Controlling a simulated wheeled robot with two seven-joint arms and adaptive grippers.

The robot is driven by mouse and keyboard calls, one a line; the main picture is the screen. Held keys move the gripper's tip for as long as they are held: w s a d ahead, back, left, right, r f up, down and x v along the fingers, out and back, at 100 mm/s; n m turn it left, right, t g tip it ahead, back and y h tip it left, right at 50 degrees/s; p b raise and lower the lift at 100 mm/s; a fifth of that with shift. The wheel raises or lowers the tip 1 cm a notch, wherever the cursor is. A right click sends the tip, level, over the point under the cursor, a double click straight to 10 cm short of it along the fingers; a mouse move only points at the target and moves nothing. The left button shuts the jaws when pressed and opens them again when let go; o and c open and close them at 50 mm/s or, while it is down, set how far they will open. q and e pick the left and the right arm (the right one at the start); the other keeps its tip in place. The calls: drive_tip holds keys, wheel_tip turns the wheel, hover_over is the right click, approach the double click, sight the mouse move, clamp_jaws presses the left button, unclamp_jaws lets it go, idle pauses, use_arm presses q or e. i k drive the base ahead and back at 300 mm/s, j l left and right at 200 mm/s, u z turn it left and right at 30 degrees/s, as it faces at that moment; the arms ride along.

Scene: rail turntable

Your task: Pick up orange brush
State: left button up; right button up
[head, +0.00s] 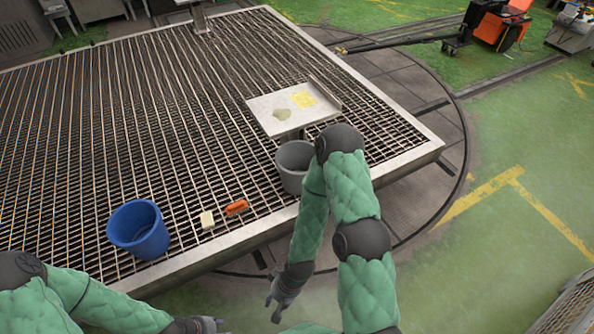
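The orange brush (237,207) lies on the metal grating, close to the front edge of the grated table (100,130). A pale sponge-like block (207,220) lies just left of it. My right gripper (274,308) hangs below and in front of the table edge, apart from the brush, with its fingers apart and nothing between them. My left gripper (215,323) is at the bottom edge of the head view, partly cut off, and its opening is not clear.
A blue bucket (139,230) stands left of the brush. A grey bucket (294,165) stands to the right, partly behind my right arm. The grating behind the brush is clear.

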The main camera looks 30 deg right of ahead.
sight(239, 207)
drive_tip(key=i+l+u, duration=0.1)
drive_tip(key=l, duration=0.25)
drive_tip(key=i+l+u, duration=0.1)
drive_tip(key=l, duration=0.25)
drive_tip(key=i+l+u, duration=0.1)
drive_tip(key=i+l, duration=0.25)
drive_tip(key=l, duration=0.35)
drive_tip(key=i+l+u, duration=0.15)
drive_tip(key=l, duration=0.25)
drive_tip(key=u, duration=1.2)
